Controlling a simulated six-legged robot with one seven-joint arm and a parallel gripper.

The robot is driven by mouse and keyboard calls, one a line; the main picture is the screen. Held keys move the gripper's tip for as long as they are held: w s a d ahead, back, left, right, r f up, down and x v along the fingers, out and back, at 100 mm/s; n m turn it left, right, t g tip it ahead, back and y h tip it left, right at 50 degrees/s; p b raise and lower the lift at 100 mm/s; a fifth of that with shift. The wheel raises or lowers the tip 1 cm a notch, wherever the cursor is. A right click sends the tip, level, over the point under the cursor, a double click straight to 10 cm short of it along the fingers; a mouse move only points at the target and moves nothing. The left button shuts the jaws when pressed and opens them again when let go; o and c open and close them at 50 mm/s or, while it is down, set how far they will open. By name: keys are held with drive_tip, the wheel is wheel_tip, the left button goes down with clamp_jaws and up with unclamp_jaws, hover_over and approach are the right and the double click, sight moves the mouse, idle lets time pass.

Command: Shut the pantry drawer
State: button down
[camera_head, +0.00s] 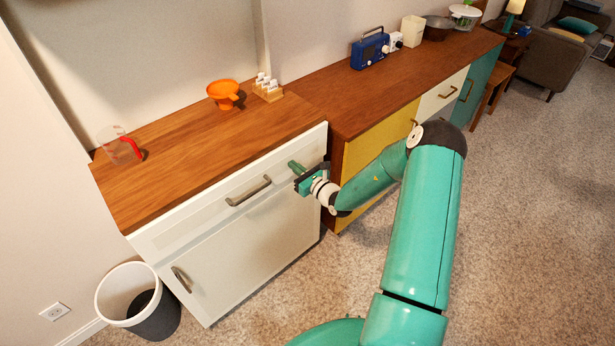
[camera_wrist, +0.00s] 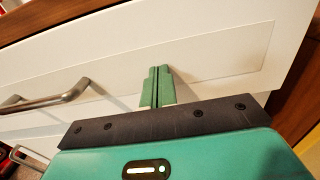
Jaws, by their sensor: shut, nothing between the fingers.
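The pantry drawer (camera_head: 208,206) is the white top front of the wood-topped cabinet, with a grey bar handle (camera_head: 248,191). No clear gap shows between its top and the counter edge; I cannot tell if it stands slightly out. My gripper (camera_head: 293,165) is shut and empty, at the drawer front right of the handle. In the wrist view the green fingertips (camera_wrist: 158,72) are together, pointing at the white drawer front (camera_wrist: 215,58), touching or very close to it. The handle (camera_wrist: 48,98) lies to their left, clear of the fingers.
A white door (camera_head: 240,250) with its own handle is below the drawer. A measuring cup (camera_head: 120,148), an orange funnel (camera_head: 224,93) and a small rack (camera_head: 267,88) stand on the counter. A bin (camera_head: 140,300) stands at lower left. Open carpet (camera_head: 520,220) lies right.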

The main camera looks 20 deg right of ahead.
drive_tip(key=shift+x, duration=0.9)
drive_tip(key=shift+w+a+r, duration=0.1)
drive_tip(key=shift+r, duration=0.1)
